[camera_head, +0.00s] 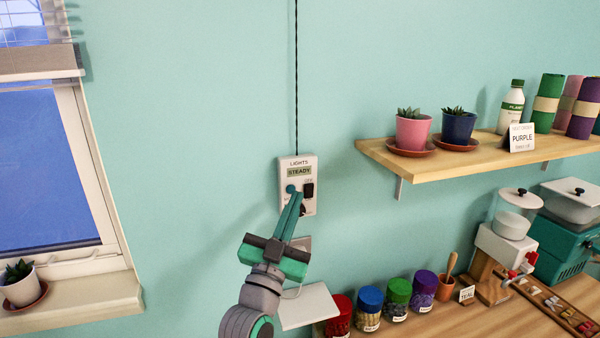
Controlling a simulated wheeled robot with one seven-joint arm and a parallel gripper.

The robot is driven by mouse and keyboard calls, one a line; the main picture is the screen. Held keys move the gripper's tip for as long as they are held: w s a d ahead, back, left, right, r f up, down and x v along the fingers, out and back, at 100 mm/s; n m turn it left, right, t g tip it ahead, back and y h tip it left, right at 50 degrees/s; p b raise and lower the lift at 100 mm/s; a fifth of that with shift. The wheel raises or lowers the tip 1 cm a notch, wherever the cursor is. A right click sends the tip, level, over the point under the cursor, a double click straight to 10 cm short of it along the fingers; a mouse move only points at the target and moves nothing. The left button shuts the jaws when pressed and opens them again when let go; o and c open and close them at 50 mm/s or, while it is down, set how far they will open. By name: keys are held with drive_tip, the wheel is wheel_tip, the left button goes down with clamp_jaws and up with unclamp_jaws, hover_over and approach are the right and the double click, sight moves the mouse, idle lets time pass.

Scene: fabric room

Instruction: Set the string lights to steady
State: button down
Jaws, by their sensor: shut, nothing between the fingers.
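The string light control box (311,176) is a pale unit on the teal wall, labelled LIGHTS. Its small display (299,171) reads STEADY. A round blue-teal button (291,189) sits at the left below the display, and a dark switch (308,190) sits to its right. My gripper (297,196) is shut and empty, its fingertips in front of the box just below and beside the round button. I cannot tell whether they touch it. The fingers hide part of the lower face of the box. A dark cord (296,80) runs up the wall from it.
A wooden shelf (450,160) with potted succulents, a bottle and fabric rolls juts out at the right. Below are several lidded jars (398,298) and a worktop with machines. A window (50,170) with a potted plant on its sill is at the left. The wall around the box is clear.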

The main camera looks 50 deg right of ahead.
drive_tip(key=shift+s+a, duration=0.4)
drive_tip(key=shift+s, duration=0.35)
drive_tip(key=shift+s+a, duration=0.45)
drive_tip(key=shift+s, duration=0.25)
drive_tip(key=shift+s+a, duration=0.4)
drive_tip(key=shift+s, duration=0.35)
